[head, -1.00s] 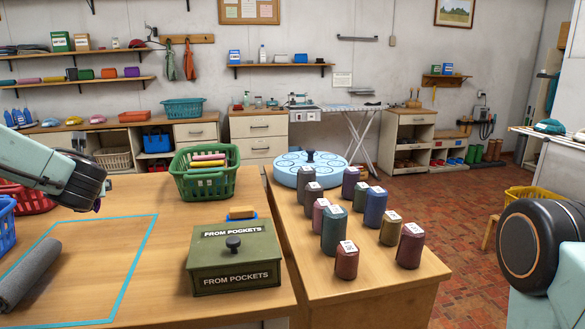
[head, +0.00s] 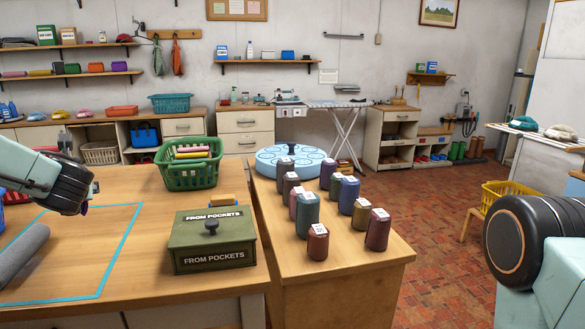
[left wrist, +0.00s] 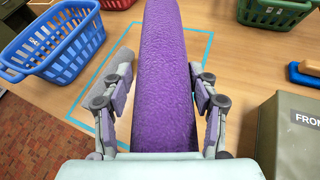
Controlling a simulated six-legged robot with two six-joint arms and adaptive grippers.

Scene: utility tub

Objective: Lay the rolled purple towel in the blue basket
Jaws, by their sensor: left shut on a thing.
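The rolled purple towel (left wrist: 166,75) lies lengthwise between the two fingers of my left gripper (left wrist: 163,110) in the left wrist view, and the gripper is shut on it. In the head view my left gripper (head: 82,208) is above the left part of the table, with only a tiny purple bit of the towel showing below it. The blue basket (left wrist: 58,45) stands at the upper left of the left wrist view, apart from the towel, and the part of its inside that shows looks empty. My right gripper is out of view.
A grey roll (head: 20,255) lies within a blue taped outline (head: 122,255). A green basket (head: 190,175) holds several rolled cloths. A green box (head: 212,240) marked FROM POCKETS stands nearby. Several labelled rolls and a round blue tray (head: 270,158) occupy the right-hand table.

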